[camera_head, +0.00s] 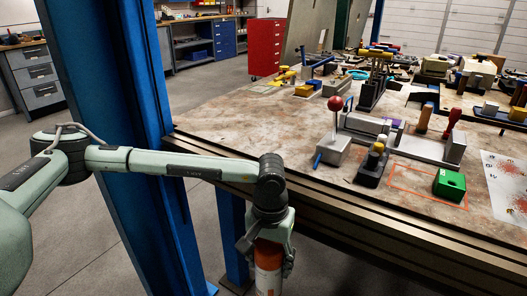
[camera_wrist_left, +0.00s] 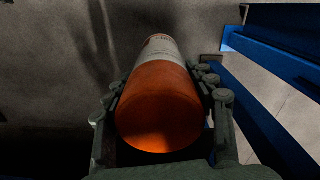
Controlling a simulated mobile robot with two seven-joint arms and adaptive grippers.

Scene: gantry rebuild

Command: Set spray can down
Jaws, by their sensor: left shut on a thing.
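The spray can (camera_head: 268,266) is orange and white and hangs below my left gripper (camera_head: 267,244) in the head view, in front of the table's near edge. The left gripper is shut around it. In the left wrist view the can (camera_wrist_left: 160,100) points away from the camera, its orange end near and its white part farther off. The fingers of the left gripper (camera_wrist_left: 163,112) lie on both sides of it. Bare floor shows beyond the can. The can's lower end is cut off in the head view. My right gripper is not in view.
The workbench (camera_head: 240,125) has a bare area at its left. A red-knobbed lever block (camera_head: 334,145), a dark block (camera_head: 372,165), a green block (camera_head: 449,185) and an orange outline (camera_head: 408,185) lie nearer its front. A blue post (camera_head: 120,120) stands at the left.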

